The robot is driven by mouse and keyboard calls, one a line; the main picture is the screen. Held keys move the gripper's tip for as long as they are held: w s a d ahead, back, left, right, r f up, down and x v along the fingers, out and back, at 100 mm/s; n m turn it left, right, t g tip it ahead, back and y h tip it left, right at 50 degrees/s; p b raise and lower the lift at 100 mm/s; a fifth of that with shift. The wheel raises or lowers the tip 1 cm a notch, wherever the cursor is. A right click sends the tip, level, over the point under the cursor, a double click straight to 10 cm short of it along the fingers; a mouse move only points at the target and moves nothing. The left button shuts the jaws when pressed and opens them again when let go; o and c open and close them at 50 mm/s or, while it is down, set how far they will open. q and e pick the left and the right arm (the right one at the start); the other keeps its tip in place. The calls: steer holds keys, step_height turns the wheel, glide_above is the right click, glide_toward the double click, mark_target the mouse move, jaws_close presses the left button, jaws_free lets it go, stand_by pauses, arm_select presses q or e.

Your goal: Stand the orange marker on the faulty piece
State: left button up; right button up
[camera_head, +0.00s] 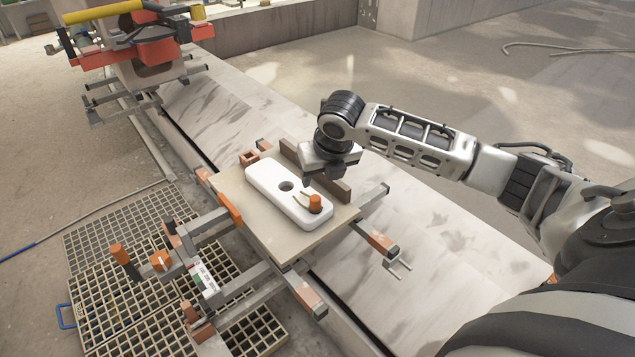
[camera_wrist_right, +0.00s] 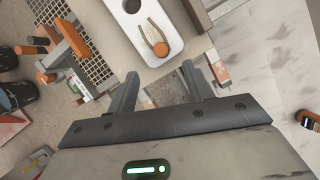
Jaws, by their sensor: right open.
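The white piece (camera_head: 262,184), a long rounded slab with one round hole, lies flat on a beige board (camera_head: 323,228). It also shows in the right wrist view (camera_wrist_right: 133,28). The orange marker (camera_head: 315,203), a short cylinder, stands on the slab's near right end; it also shows in the right wrist view (camera_wrist_right: 161,49). A pale tan curved strip (camera_wrist_right: 153,32) lies beside it on the slab. My right gripper (camera_head: 324,183) is open and empty, just behind the marker and apart from it. Its two fingers (camera_wrist_right: 160,72) point toward the slab. My left gripper is not in view.
A brown strip (camera_head: 316,171) edges the board's far side. Metal arms with orange ends (camera_head: 383,243) stick out around it. Orange knobs (camera_head: 118,253) stand over floor grating (camera_head: 120,300) at left. A red and yellow machine (camera_head: 125,45) stands at back left.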

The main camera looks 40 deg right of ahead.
steer(key=s+a+f+m+t+y, duration=0.1)
steer(key=s+a+f+m+y, duration=0.3)
steer(key=a, duration=0.5)
steer(key=s+a+f+m+t+y, duration=0.1)
steer(key=s+a+f+m, duration=0.4)
steer(key=a, duration=0.4)
steer(key=s+a+r+m+t, duration=0.1)
steer(key=s+m, duration=0.4)
steer(key=m, duration=0.6)
steer(key=s+a+r+m+t, duration=0.1)
steer(key=s+m+t, duration=0.3)
steer(key=m, duration=0.7)
steer(key=shift+s+a+r, duration=0.25)
steer(key=shift+s+r, duration=0.05)
steer(key=shift+s, duration=0.25)
